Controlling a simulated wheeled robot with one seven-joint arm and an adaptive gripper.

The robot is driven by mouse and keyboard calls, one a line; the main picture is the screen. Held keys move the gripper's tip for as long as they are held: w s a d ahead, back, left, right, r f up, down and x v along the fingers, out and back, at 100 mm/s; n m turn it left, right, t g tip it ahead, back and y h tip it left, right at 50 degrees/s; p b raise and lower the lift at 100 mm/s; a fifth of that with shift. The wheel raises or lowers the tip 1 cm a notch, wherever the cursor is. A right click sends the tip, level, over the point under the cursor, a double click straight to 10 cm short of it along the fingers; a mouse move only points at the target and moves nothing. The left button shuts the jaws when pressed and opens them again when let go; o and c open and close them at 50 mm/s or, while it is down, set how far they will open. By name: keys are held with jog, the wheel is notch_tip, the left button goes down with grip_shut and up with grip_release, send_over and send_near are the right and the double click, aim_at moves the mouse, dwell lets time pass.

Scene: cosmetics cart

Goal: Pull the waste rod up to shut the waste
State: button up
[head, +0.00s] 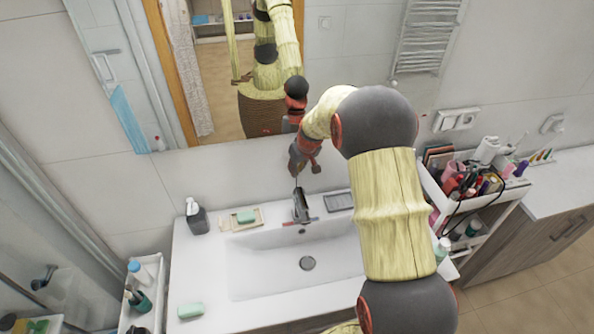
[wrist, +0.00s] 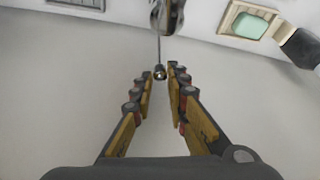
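The tap (head: 301,207) stands at the back of the white basin. In the wrist view the tap (wrist: 168,14) is at the top. The thin waste rod (wrist: 158,45) runs beside it and ends in a small round metal knob (wrist: 160,72). My gripper (wrist: 160,70) has its two fingers apart, one on each side of the knob. A small gap seems to show on both sides, so the knob does not look gripped. In the head view my gripper (head: 297,172) is just above and behind the tap. The round waste (head: 307,263) is in the basin floor; its height cannot be told.
A soap dish (head: 257,220) and a dark bottle (head: 197,218) stand left of the tap. A dark tray (head: 339,201) lies to its right. The mirror (head: 215,70) and wall are close behind. A loaded cosmetics cart (head: 510,192) stands at right.

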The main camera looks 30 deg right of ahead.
jog(key=o, duration=0.4)
jog(key=v, duration=1.2)
dwell(0.4)
